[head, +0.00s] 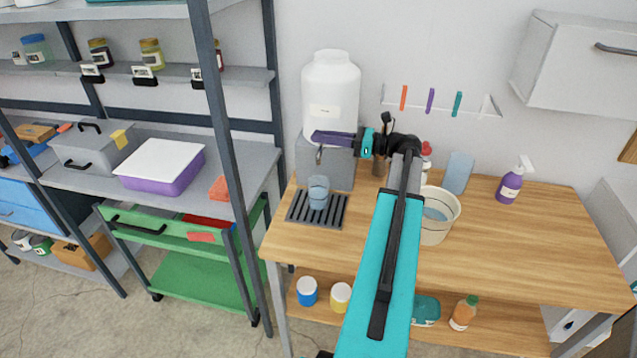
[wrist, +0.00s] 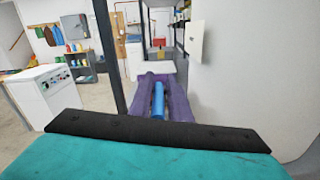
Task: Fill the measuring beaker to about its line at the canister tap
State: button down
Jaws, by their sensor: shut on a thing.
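The white canister (head: 330,92) stands on a grey block at the back of the wooden table. Its tap (head: 319,156) points down at the block's front. The measuring beaker (head: 318,193) stands upright on the dark slatted drip tray (head: 297,216), below the tap. It looks blue-grey; I cannot read its line or liquid level. My gripper (head: 322,137) reaches in from the right, its purple fingers at the canister's base above the spout. In the wrist view, my gripper (wrist: 165,92) is shut on a blue bar (wrist: 158,103) that looks like the tap handle. The fingers hide it in the head view.
A cream bucket (head: 440,220) stands right of the tray under my arm. A blue container (head: 457,173) and a purple spray bottle (head: 512,183) stand farther right. A grey shelf post (head: 222,130) rises left of the table. The table's front right is clear.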

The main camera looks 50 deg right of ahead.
jog(key=shift+s+a+m+t+h+p, duration=0.2)
jog(key=shift+m+t+h+p, duration=0.1)
jog(key=shift+h, duration=0.1)
jog(key=shift+w+f+m+h, duration=0.1)
jog(key=shift+m+h, duration=0.2)
jog(key=shift+w+d+n+y+p, duration=0.15)
jog(key=shift+n+y+p, duration=0.25)
jog(key=shift+p, duration=0.2)
jog(key=shift+y, duration=0.3)
jog(key=shift+n+g+y+p, duration=0.4)
jog(key=shift+g+p, duration=0.1)
jog(key=c, duration=1.6)
grip_release()
jog(key=shift+o, duration=0.2)
